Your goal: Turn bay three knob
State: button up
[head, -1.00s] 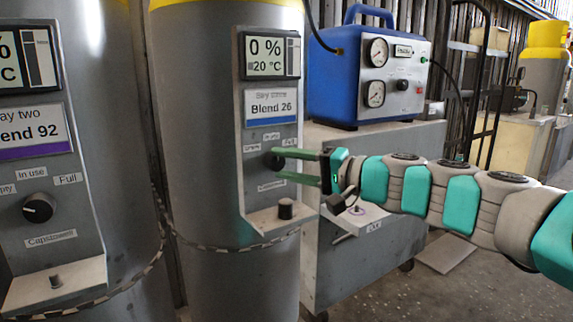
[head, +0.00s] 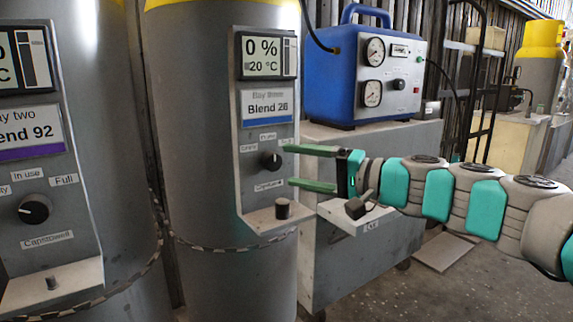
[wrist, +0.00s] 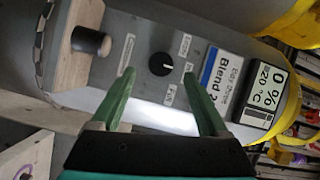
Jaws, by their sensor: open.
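The bay three knob (head: 270,160) is a small black dial on the grey panel under the "Blend 26" label. In the wrist view the same knob (wrist: 161,64) shows a white mark pointing roughly toward the display side; its exact setting is hard to read. Labels "Empty", "In use" and "Full" sit around it. My gripper (head: 290,165) is open, with green fingers spread just right of the knob and apart from it. In the wrist view my gripper (wrist: 159,74) has a finger on each side of the knob, with nothing between them.
A dark peg (head: 283,208) stands on the ledge below the knob. The bay two panel with its own knob (head: 35,209) is at the left. A blue gauge box (head: 362,75) sits on a grey cabinet (head: 350,262) behind my arm. Open floor lies at the lower right.

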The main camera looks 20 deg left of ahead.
jog(key=shift+v, duration=2.15)
jog(key=s+d+f+n+g+h+p, duration=0.1)
jog(key=s+f+n+g+h+p, duration=0.2)
jog(key=s+f, duration=0.4)
jog(key=s+d+f+g+h+p, duration=0.15)
jog(key=s+f+h, duration=0.35)
jog(key=s, duration=0.5)
jog(key=s+d+f+h+p, duration=0.1)
jog(key=s+d+f+h, duration=0.2)
jog(key=s+d, duration=0.2)
jog(key=s+d+f+m+g+h+p, duration=0.1)
jog(key=s+d+f+h+p, duration=0.1)
jog(key=d, duration=0.7)
jog(key=s+d+f+m+g+h+p, duration=0.1)
jog(key=s+d+f+h+p, duration=0.1)
jog(key=s+d+f+h, duration=0.2)
jog(key=s+d+f, duration=0.2)
jog(key=s+d, duration=0.2)
jog(key=shift+s, duration=0.25)
